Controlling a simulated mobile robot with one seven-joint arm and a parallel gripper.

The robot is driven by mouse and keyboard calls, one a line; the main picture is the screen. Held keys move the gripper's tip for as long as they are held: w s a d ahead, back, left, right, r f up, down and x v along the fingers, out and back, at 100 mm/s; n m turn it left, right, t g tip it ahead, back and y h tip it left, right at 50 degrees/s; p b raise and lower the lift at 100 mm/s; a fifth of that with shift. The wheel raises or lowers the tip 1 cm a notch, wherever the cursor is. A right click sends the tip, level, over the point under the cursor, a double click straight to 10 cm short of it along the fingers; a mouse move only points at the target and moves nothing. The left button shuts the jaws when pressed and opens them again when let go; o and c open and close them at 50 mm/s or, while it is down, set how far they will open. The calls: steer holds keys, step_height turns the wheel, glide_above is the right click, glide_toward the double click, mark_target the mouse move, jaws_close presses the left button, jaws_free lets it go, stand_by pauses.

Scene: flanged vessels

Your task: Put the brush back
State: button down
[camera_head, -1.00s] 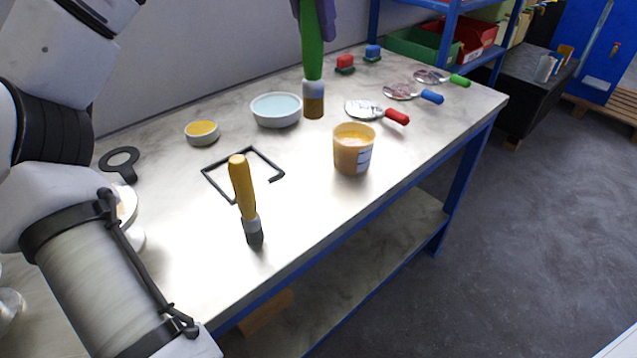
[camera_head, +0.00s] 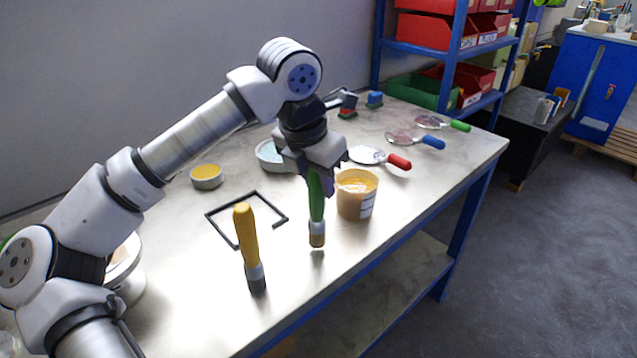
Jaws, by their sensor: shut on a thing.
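My gripper (camera_head: 316,172) is shut on the upper handle of a green-handled brush (camera_head: 316,205). The brush hangs upright with its brown bristles down, close to the tabletop; I cannot tell whether it touches. It is just left of an orange-yellow tub (camera_head: 356,200) with a pale label. A yellow-handled brush (camera_head: 247,240) with dark bristles stands upright on the table nearer the front edge. A thin black open frame (camera_head: 222,232) lies flat on the table behind the yellow brush. My gripper hides the top of the green handle.
A pale bowl (camera_head: 268,156), partly behind my gripper, and a small dish of yellow stuff (camera_head: 207,177) stand farther back. Scrapers with red (camera_head: 399,162), blue (camera_head: 433,142) and green (camera_head: 460,126) handles lie at the right. The marble tabletop (camera_head: 300,290) is bare at the front.

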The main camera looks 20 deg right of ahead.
steer(key=shift+f, duration=0.55)
steer(key=shift+f, duration=0.15)
steer(key=c, duration=1.2)
jaws_free()
steer(key=shift+o, duration=0.2)
steer(key=shift+r, duration=0.25)
steer(key=v, duration=1.2)
steer(key=shift+b, duration=0.35)
